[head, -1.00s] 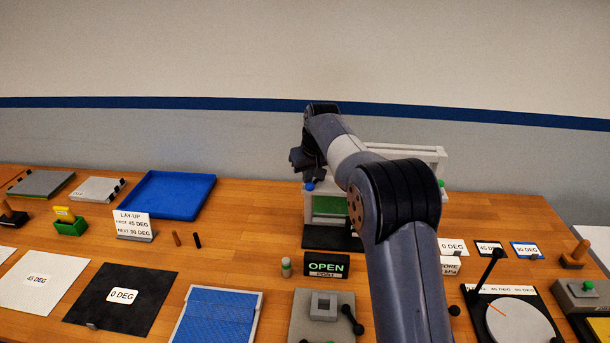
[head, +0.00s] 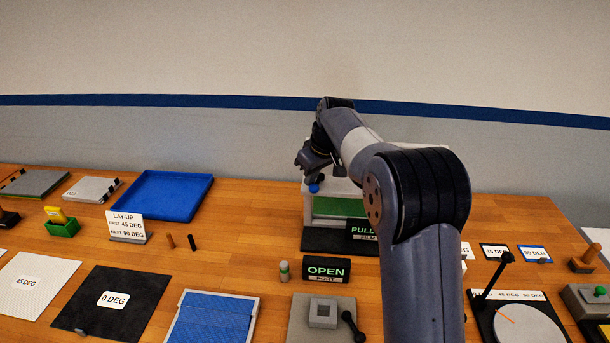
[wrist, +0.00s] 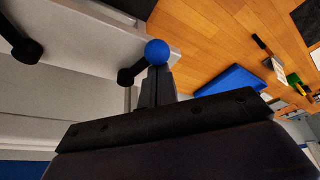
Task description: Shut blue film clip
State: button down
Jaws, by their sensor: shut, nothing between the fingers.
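The blue film clip shows as a blue ball knob (wrist: 157,52) on a short black lever at the edge of a pale frame in the wrist view. In the head view the blue knob (head: 314,188) sits at the frame's upper left, just below my gripper (head: 308,170). My gripper (wrist: 155,78) is shut and empty. Its fingertips are right at the knob and overlap it in the wrist view; I cannot tell whether they touch.
The pale frame (head: 346,187) stands on a dark base, with a green panel (head: 335,207) and a PULL FILM sign (head: 365,231). A second black lever (wrist: 28,50) is on it. A blue tray (head: 165,195) lies left; an OPEN PORT sign (head: 327,269) stands in front.

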jog(key=shift+s+d, duration=0.35)
jog(key=shift+d, duration=0.2)
jog(key=shift+s+d+p, duration=0.1)
jog(key=shift+d+p, duration=0.35)
jog(key=shift+d, duration=0.65)
jog(key=shift+r, duration=0.15)
